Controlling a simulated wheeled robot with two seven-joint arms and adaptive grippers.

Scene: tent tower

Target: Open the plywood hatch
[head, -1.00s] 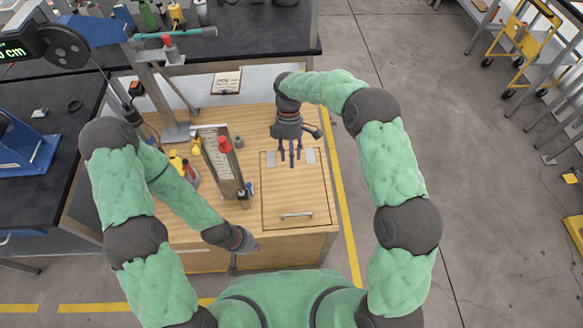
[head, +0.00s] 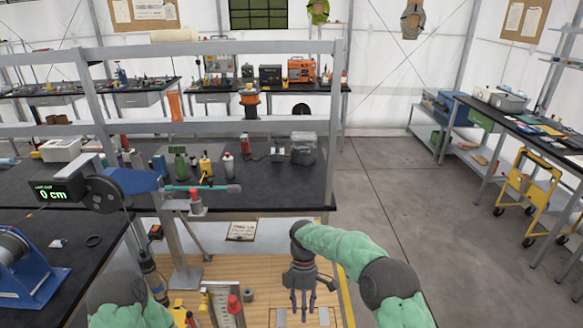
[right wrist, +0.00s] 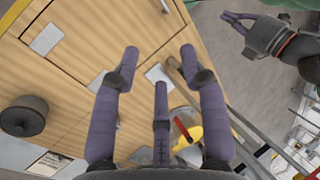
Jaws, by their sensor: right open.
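The plywood hatch (right wrist: 115,35) is set in the wooden bench top. In the right wrist view its panel outline, pale metal plates (right wrist: 47,39) and part of its bar handle (right wrist: 165,6) show. In the head view only its far end, with two plates (head: 324,316), shows at the bottom edge. It lies flat and closed. My right gripper (head: 303,302) points down over that far end, and its spread, empty fingers also show in the right wrist view (right wrist: 160,70). My left gripper (right wrist: 237,20) shows at the top right of the right wrist view, away from the hatch; its jaw state is unclear.
A board with a red-capped item (head: 234,304) stands left of the hatch. A dark round piece (right wrist: 24,116) sits on the bench. Behind is a black worktop (head: 265,195) with bottles and a metal rack frame. Open floor (head: 400,200) lies to the right.

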